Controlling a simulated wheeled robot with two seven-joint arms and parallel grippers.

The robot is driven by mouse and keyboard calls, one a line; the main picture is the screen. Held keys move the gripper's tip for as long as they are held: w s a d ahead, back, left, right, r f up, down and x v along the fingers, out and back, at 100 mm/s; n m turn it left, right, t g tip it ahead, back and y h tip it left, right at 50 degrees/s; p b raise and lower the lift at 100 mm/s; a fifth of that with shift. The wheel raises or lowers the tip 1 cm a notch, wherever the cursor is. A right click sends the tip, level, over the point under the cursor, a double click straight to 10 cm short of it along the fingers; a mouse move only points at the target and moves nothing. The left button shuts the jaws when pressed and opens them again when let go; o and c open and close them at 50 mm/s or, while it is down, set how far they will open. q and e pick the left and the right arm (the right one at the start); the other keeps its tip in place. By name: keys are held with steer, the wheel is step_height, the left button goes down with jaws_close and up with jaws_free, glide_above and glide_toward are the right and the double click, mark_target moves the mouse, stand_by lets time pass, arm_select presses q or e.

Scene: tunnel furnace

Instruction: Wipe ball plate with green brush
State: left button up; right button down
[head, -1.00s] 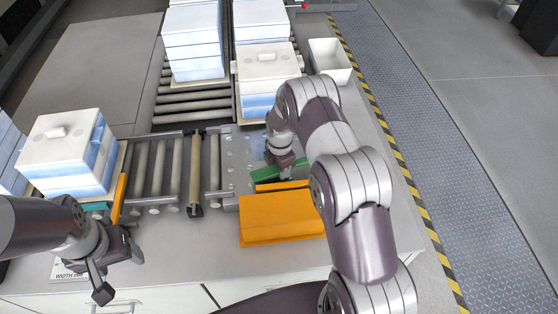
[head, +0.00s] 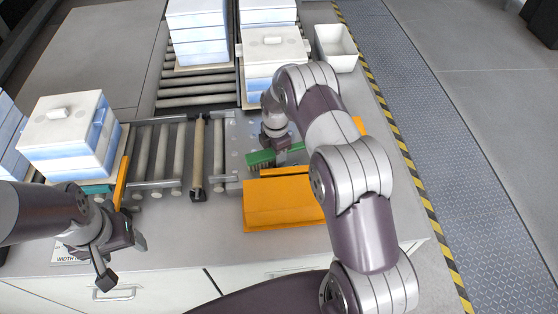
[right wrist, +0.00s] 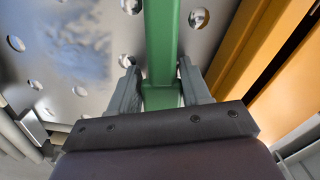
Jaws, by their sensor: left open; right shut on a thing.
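The green brush (head: 262,158) is in my right gripper (head: 278,146), which is shut on its handle; the bristles point down at the ball plate. In the right wrist view the green handle (right wrist: 162,50) runs between the two fingers (right wrist: 160,90). The ball plate (head: 238,130) is a grey metal sheet with ball holes, and it also shows in the right wrist view (right wrist: 100,75) with a bluish smudge on it. Whether the bristles touch the plate is hard to tell. My left gripper (head: 122,262) is open and empty over the front left of the table.
An orange box (head: 280,204) stands just in front of the plate. Rollers (head: 160,150) lie left of it. A white-blue stack (head: 70,140) stands at left, another (head: 272,60) behind the plate. A white bin (head: 336,48) is at the back right.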

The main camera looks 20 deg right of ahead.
steer(key=shift+w+d+f, duration=0.15)
steer(key=shift+w+d, duration=0.1)
steer(key=shift+w, duration=0.05)
steer(key=w+b, duration=0.1)
steer(key=w+d+b, duration=0.1)
steer(key=shift+w+d+b, duration=0.1)
steer(key=shift+w+b, duration=0.2)
steer(key=shift+b, duration=0.05)
steer(key=shift+w+r, duration=0.3)
steer(key=shift+w, duration=0.1)
steer(key=shift+w+f+b, duration=0.2)
steer(key=shift+w+b, duration=0.1)
steer(key=shift+b, duration=0.2)
steer(key=shift+w+d+f+b, duration=0.15)
steer(key=shift+w+d+b, duration=0.05)
steer(key=shift+w+b, duration=0.3)
steer(key=shift+w+d+r+p, duration=0.2)
steer(key=shift+w+r+p, duration=0.15)
steer(key=shift+r+p, duration=0.45)
steer(key=shift+w+f+p, duration=0.25)
steer(key=shift+w+p, duration=0.05)
steer(key=shift+p, duration=0.15)
steer(key=shift+w+d+f, duration=0.1)
steer(key=shift+w+f, duration=0.05)
steer(key=shift+w, duration=0.05)
steer(key=shift+w+f, duration=0.1)
steer(key=shift+f, duration=0.05)
step_height(320, 180, up, 6)
steer(key=p, duration=0.6)
